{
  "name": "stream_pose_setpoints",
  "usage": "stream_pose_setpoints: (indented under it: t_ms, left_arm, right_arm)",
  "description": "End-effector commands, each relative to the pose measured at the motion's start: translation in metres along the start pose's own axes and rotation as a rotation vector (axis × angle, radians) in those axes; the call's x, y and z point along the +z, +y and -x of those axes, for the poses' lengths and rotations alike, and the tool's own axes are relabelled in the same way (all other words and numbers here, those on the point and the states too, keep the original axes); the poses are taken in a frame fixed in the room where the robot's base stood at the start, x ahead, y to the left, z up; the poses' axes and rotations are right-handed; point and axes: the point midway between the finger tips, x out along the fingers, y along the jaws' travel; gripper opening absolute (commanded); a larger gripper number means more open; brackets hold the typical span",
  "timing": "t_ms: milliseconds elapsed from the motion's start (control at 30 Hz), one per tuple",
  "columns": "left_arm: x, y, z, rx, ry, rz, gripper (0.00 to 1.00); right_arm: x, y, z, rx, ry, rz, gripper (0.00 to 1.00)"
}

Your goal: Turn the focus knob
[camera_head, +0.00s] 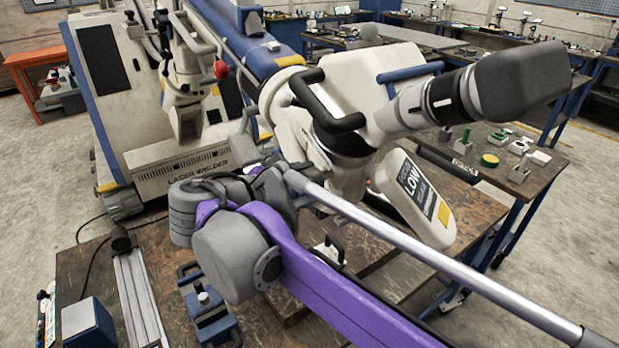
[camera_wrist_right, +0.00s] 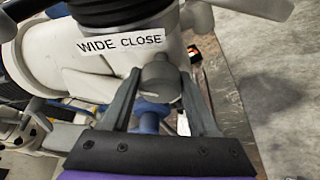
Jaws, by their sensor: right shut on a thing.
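The white microscope head (camera_head: 350,85) hangs over the bench on a blue and white arm, with a black handle and a dark eyepiece end pointing right. In the right wrist view, a grey round knob (camera_wrist_right: 158,72) sits on the white housing, under a label reading "WIDE CLOSE". My right gripper (camera_wrist_right: 160,98) has one finger on each side of this knob and is shut on it. In the head view, my purple right arm reaches up to the microscope's underside; its fingertips and the knob are hidden there. My left gripper is not in view.
A long silver rod (camera_head: 430,255) crosses above my right arm. A laser welder cabinet (camera_head: 180,165) stands behind the worn wooden bench (camera_head: 75,265). A blue clamp fixture (camera_head: 210,318) and a metal rail (camera_head: 138,300) lie on the bench. Another workbench (camera_head: 545,185) stands at right.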

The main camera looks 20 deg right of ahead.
Motion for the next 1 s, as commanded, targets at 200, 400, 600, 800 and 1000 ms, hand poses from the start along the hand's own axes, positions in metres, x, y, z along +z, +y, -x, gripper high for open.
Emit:
stream_pose_setpoints:
  t_ms: [200,400,600,800,1000]
  left_arm:
    - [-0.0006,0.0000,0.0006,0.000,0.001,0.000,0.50]
    - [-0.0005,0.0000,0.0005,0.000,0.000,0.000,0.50]
    - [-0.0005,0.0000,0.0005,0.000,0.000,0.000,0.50]
    - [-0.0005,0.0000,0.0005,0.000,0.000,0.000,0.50]
    - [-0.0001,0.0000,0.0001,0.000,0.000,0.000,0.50]
  right_arm:
    - [0.0001,0.0001,0.0000,0.007,-0.001,-0.015,0.04]
    - [0.0001,0.0000,0.0000,0.007,-0.001,-0.014,0.04]
    - [0.0001,0.0000,0.0000,0.006,-0.001,-0.013,0.85]
    - [0.0001,0.0000,0.0000,0.006,-0.001,-0.013,0.89]
    - [-0.0003,0.0001,0.0054,0.006,0.000,-0.013,0.89]
